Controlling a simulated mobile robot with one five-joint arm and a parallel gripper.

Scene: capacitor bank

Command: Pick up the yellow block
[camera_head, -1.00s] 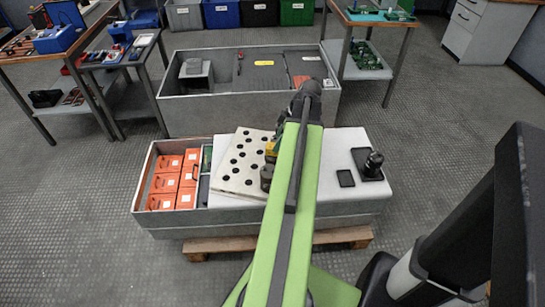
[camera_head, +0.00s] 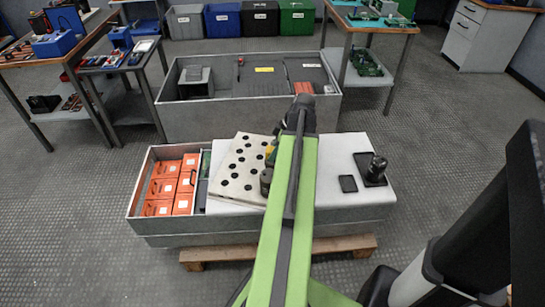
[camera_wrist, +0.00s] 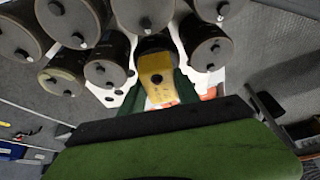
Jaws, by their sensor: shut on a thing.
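The yellow block (camera_wrist: 157,72) is at the centre of the wrist view, among dark cylinders, with a small dark round mark on its face. My gripper (camera_wrist: 158,90) is shut on it, with dark green parts on both sides of the block. In the head view, only a sliver of the yellow block (camera_head: 271,153) shows beside my green arm, at the right edge of the white perforated board. My arm hides the rest of the block and most of the gripper there. I cannot tell whether the block is lifted clear.
Several dark capacitor cylinders (camera_wrist: 144,14) crowd close around the block. The perforated board (camera_head: 240,172) lies left of my arm. Orange boxes (camera_head: 172,186) fill a bin farther left. A black cylinder (camera_head: 376,166) stands to the right. The white top between is mostly clear.

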